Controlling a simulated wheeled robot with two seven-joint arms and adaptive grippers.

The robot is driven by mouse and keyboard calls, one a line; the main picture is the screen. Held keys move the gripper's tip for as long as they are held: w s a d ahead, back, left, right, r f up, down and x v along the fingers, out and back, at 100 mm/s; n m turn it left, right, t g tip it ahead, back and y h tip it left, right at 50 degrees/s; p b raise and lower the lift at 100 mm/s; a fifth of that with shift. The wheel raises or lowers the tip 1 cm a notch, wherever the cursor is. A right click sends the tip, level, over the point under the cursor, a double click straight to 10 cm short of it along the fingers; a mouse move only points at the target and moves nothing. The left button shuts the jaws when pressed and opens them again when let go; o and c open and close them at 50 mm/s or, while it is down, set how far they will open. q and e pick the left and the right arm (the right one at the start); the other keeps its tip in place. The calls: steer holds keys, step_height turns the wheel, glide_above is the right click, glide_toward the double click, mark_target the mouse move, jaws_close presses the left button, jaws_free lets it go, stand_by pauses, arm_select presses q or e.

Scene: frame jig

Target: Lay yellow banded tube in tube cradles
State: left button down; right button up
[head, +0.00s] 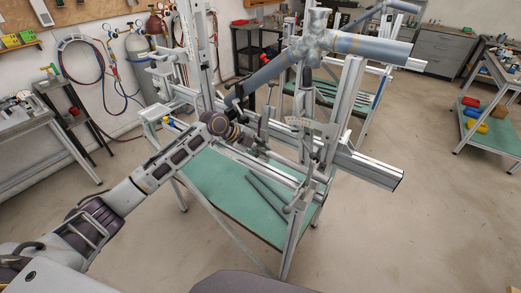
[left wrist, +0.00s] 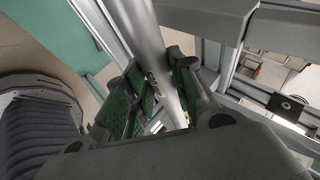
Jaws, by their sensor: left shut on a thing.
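My left gripper (head: 260,146) is at the near left side of the metal frame jig, largely lost among its rails and clamps in the head view. In the left wrist view its green-padded fingers (left wrist: 158,98) are shut on a pale grey tube (left wrist: 150,45), one on each side. The tube runs lengthwise away between the fingers. A small yellowish mark shows beside it, but I cannot tell whether this is its band. I cannot make out the tube cradles with certainty. My right gripper is not in view.
Upright posts (head: 345,105) and a long rail (head: 368,170) surround the gripper. Dark tubes (head: 265,190) lie on the green lower shelf (head: 225,182). Open floor lies at the right.

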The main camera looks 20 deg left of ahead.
arm_select(q)
steer(key=c, duration=1.1)
jaws_free()
steer(key=shift+v, duration=6.05)
